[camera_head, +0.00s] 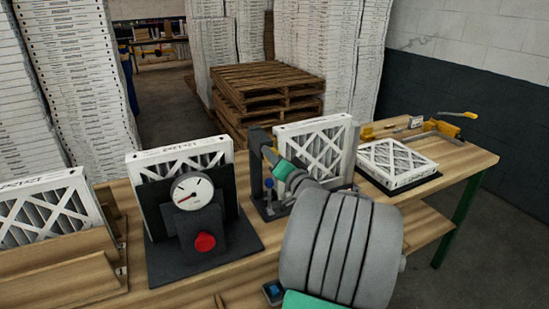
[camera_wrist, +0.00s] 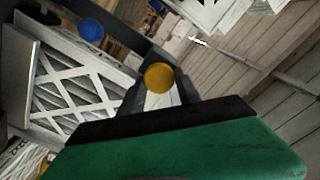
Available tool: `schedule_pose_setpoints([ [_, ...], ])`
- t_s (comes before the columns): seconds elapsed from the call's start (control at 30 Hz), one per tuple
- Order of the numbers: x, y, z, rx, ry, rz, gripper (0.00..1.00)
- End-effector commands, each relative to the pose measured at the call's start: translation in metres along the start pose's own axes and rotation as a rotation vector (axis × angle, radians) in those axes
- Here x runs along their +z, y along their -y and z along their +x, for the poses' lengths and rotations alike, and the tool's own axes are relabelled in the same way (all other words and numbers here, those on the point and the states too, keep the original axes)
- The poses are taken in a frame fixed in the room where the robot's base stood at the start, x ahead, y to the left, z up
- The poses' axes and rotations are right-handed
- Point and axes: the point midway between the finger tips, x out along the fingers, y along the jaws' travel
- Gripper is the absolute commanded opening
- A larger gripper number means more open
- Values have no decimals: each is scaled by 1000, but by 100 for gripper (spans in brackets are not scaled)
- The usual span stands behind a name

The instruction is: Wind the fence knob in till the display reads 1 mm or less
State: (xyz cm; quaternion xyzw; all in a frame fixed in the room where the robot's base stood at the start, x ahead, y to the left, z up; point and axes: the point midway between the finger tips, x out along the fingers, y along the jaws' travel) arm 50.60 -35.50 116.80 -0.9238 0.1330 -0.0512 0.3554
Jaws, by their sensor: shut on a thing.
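A yellow round knob (camera_wrist: 159,77) sits between my dark fingertips in the wrist view, and my gripper (camera_wrist: 159,88) is shut on it. In the head view my gripper (camera_head: 268,155) reaches the dark grey stand (camera_head: 257,175) in front of an upright boxed filter (camera_head: 316,148); the knob is hidden there. A blue knob (camera_head: 269,184) stands low on that stand and shows at the upper left of the wrist view (camera_wrist: 90,31).
A dark fixture with a round dial (camera_head: 192,188) and red button (camera_head: 205,242) stands left of my arm, before another filter. A filter lies flat (camera_head: 396,162) at right, near a yellow-handled tool (camera_head: 457,115). Pallets (camera_head: 265,95) stand behind the bench.

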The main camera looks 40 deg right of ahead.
Motion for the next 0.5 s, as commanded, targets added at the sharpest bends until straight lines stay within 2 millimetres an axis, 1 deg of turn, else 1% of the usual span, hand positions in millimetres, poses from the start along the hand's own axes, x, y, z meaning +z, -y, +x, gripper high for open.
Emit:
schedule_pose_setpoints([
  [0.2, 0, -1, 0, 1, 1, 160, 0],
  [0.5, 0, -1, 0, 0, 1, 285, 0],
])
